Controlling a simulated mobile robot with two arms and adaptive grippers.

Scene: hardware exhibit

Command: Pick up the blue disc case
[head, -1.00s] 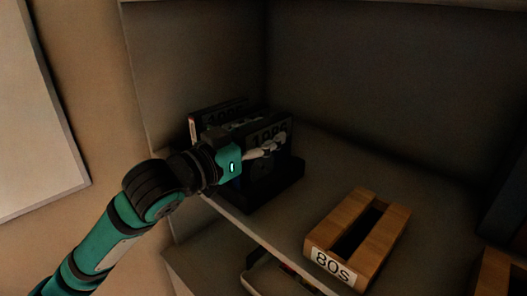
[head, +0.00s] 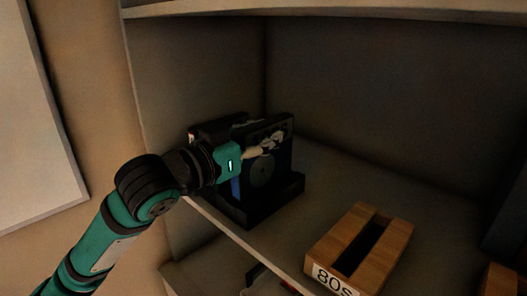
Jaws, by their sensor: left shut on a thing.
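The blue disc case (head: 264,173) stands upright in a black holder (head: 262,212) on the shelf, with a round disc shape on its dark face. Its blue edge shows just below my gripper. My left gripper (head: 266,148) reaches in from the left and is shut on the upper part of the case. The gripper hides part of the case and the holder's left side. My right gripper is not in view.
A wooden box (head: 361,247) labelled 80s stands to the right on the same shelf (head: 430,205). The shelf's left side wall (head: 190,75) is close to my arm. The shelf behind the wooden box is clear.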

